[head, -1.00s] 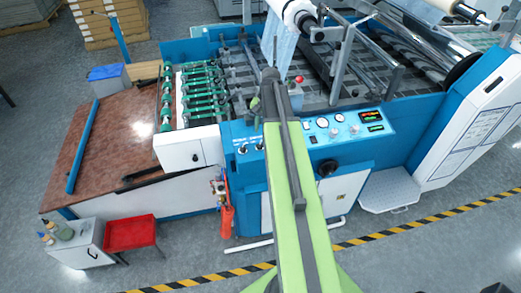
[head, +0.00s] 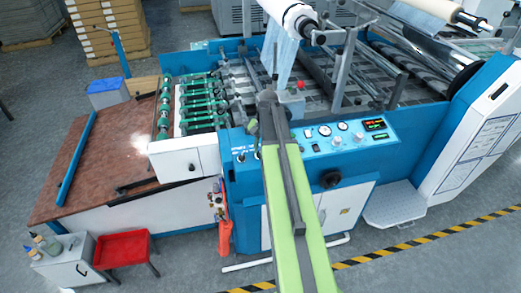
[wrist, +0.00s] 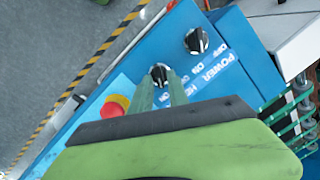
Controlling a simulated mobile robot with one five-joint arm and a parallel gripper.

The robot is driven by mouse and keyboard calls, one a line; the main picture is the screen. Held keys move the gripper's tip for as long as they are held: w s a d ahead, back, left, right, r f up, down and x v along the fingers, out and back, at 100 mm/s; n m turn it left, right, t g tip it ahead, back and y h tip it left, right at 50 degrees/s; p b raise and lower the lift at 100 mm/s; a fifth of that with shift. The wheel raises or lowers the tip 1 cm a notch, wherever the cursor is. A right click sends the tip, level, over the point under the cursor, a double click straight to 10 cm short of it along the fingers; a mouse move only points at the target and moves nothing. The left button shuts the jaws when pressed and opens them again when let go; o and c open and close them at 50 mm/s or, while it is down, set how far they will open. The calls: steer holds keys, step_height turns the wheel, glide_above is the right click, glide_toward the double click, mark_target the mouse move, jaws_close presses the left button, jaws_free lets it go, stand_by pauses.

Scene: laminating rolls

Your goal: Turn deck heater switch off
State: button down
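The deck heater switch (wrist: 159,75) is a black rotary knob on the blue panel, beside partly covered lettering that starts "HE" and an "ON" mark. My gripper (wrist: 164,88) has two thin greenish fingers with a gap between them. Their tips are at the knob's near edge in the wrist view, with the knob seen between and beyond them; I cannot tell whether they touch it. The knob's exact setting is unclear. A similar power knob (wrist: 196,40), labelled POWER, OFF and ON, sits up and right. In the head view my arm hides most of the gripper.
A red emergency button (wrist: 115,105) on a yellow base lies left of the heater knob.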

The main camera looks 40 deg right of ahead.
steer(key=shift+s+a+n, duration=0.1)
steer(key=shift+n, duration=0.2)
steer(key=n, duration=0.4)
steer(key=shift+a+n+g+h, duration=0.2)
steer(key=shift+n+g+h, duration=0.2)
steer(key=n+h, duration=0.1)
steer(key=n, duration=0.5)
steer(key=shift+a, duration=0.2)
stand_by(0.4)
steer(key=c, duration=1.5)
jaws_free()
steer(key=shift+w+d+f, duration=0.1)
steer(key=shift+w+f, duration=0.05)
steer(key=shift+w, duration=0.1)
steer(key=r+p, duration=0.5)
steer(key=a+r+p, duration=0.1)
steer(key=r+p, duration=0.5)
steer(key=a+r+p, duration=0.1)
steer(key=r+p, duration=0.5)
steer(key=shift+s+r, duration=0.15)
steer(key=shift+r, duration=0.1)
